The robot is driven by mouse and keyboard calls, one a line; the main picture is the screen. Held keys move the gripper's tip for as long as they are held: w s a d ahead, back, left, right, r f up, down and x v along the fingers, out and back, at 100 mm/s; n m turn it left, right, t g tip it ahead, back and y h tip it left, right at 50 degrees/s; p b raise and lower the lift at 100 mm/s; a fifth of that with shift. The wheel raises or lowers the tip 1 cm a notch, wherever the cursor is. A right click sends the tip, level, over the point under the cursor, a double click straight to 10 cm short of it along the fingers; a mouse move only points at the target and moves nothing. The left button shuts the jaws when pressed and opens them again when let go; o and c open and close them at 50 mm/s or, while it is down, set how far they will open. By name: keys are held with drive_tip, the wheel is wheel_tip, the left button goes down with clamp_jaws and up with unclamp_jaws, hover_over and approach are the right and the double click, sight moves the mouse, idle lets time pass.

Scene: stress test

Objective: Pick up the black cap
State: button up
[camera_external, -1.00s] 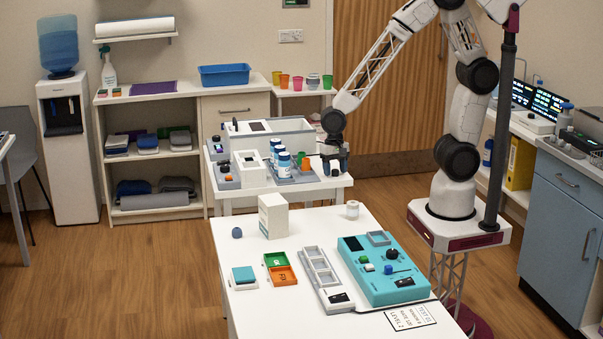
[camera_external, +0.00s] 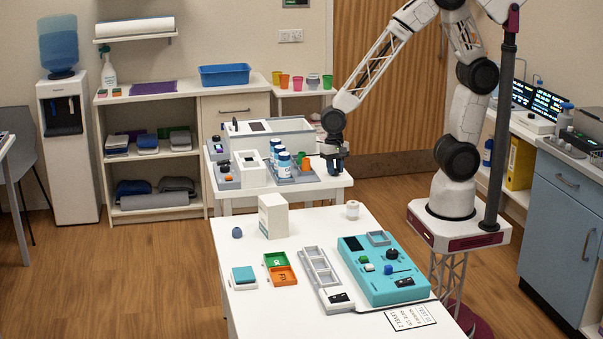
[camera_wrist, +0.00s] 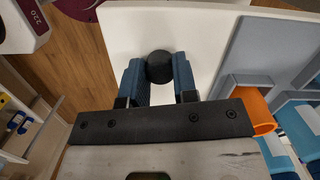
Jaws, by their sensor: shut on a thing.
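The black cap (camera_wrist: 159,66) is round and dark. In the wrist view it sits between the two blue fingertips of my gripper, with a finger touching each side. My gripper (camera_external: 335,168) is shut on it, pointing down at the right end of the white back table (camera_external: 312,198). In the external view the fingers hide the cap, and I cannot tell whether it touches the tabletop.
Left of my gripper stand an orange cup (camera_wrist: 256,108) and a grey tray (camera_external: 296,179) with blue-and-white bottles (camera_external: 284,163). The front table (camera_external: 310,221) holds a white box (camera_external: 273,216), a small white jar (camera_external: 352,210) and a teal device (camera_external: 390,285).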

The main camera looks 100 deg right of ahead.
drive_tip(key=shift+r, duration=0.55)
drive_tip(key=shift+s+r, duration=0.2)
drive_tip(key=shift+r, duration=0.4)
drive_tip(key=shift+s+r, duration=0.15)
drive_tip(key=shift+r, duration=0.45)
drive_tip(key=s+a+r, duration=0.1)
drive_tip(key=s, duration=1.4)
drive_tip(key=shift+r, duration=0.15)
drive_tip(key=shift+s, duration=0.1)
drive_tip(key=shift+r, duration=0.15)
